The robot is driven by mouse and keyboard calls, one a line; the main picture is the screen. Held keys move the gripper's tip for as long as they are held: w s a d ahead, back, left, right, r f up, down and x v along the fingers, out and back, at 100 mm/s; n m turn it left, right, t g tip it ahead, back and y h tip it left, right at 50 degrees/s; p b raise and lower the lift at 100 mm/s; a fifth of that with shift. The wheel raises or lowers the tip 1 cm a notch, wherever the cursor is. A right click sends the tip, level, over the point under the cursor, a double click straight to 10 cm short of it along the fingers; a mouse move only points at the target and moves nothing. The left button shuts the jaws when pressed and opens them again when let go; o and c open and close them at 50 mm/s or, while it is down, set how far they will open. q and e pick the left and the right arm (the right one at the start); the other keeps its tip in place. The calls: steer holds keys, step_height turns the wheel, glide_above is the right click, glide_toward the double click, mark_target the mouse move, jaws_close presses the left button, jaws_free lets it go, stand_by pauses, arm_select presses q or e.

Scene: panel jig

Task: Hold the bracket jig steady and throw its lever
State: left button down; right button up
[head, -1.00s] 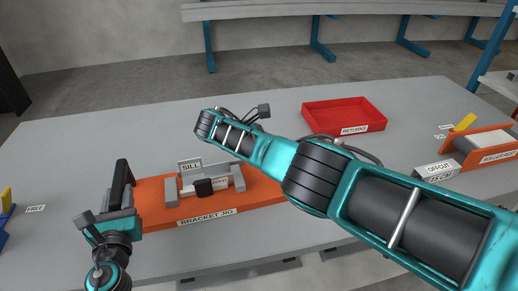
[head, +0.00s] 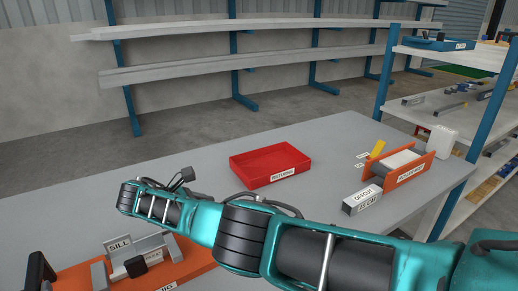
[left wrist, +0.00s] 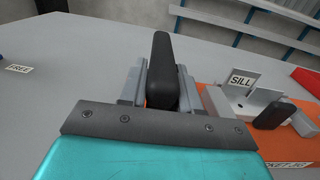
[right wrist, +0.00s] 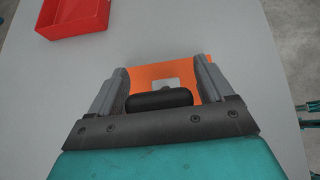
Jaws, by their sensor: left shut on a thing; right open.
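The orange bracket jig (head: 190,262) lies at the lower left of the head view, its front edge cut off. Its black upright handle (left wrist: 160,70) stands between the fingers of my left gripper (left wrist: 162,72), which is shut on it. Beside the SILL plate (head: 120,245) is a short black knob (head: 136,266), likely the lever; it also shows in the left wrist view (left wrist: 274,114). My right gripper (right wrist: 161,68) is open over an orange board end (right wrist: 185,70); a black bar (right wrist: 158,100) lies between its fingers. My right arm hides this spot in the head view.
A red RETURNS tray (head: 270,163) stands on the grey table behind my right arm.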

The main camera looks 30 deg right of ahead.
steer(key=shift+d, duration=0.1)
steer(key=d+y, duration=0.1)
steer(key=y, duration=0.1)
steer(key=d+y, duration=0.2)
steer(key=shift+f+y, duration=0.15)
steer(key=shift+y, duration=0.15)
steer(key=y, duration=0.1)
steer(key=d+y, duration=0.1)
steer(key=shift+d+f+g+y, duration=0.3)
steer(key=shift+f+y, duration=0.05)
steer(key=shift+y, duration=0.05)
steer(key=y, duration=0.1)
steer(key=d+f+y, duration=0.1)
steer(key=shift+w+d+y, duration=0.1)
steer(key=shift+d+y, duration=0.1)
steer(key=shift+y, duration=0.2)
steer(key=shift+d+y, duration=0.1)
steer(key=shift+y, duration=0.4)
step_height(320, 180, up, 12)
steer(key=w+d+r+m+t+y, duration=0.1)
steer(key=d+m+t, duration=0.4)
steer(key=d+m, duration=0.4)
steer(key=w+d+r+m+t+y, duration=0.1)
steer(key=d+m+t, duration=0.5)
steer(key=d, duration=0.8)
steer(key=shift+w+r+m+y, duration=0.3)
steer(key=shift+w+r+m, duration=0.3)
steer(key=shift+m, duration=0.8)
